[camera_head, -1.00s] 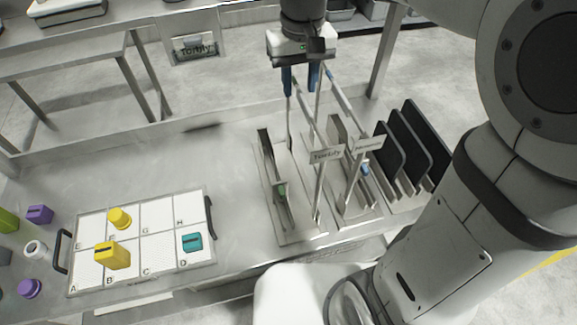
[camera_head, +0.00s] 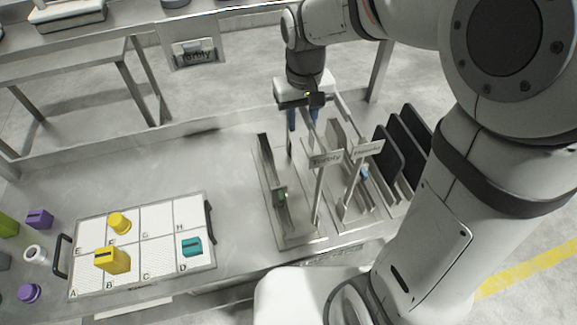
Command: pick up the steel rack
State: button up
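A steel rack (camera_head: 305,238) stands on the steel table right of centre, with upright plates and slots. Two small sign plates on posts (camera_head: 325,160) rise from it; their lettering is hard to read. A small green piece (camera_head: 280,196) and a blue piece (camera_head: 364,172) sit among its plates. My gripper (camera_head: 302,143) points down over the rack's far side, its two blue-topped fingers apart. I see nothing between them. The fingertips are partly lost against the rack's uprights, so I cannot tell whether they touch it.
Several black panels (camera_head: 411,140) stand upright at the right of the rack. A white lettered tray (camera_head: 150,222) with yellow and teal pieces lies at the left. Bare table (camera_head: 232,185) lies between tray and rack. A raised edge runs along the table's back.

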grip_shut()
jog(key=shift+r, duration=0.15)
dwell(1.0)
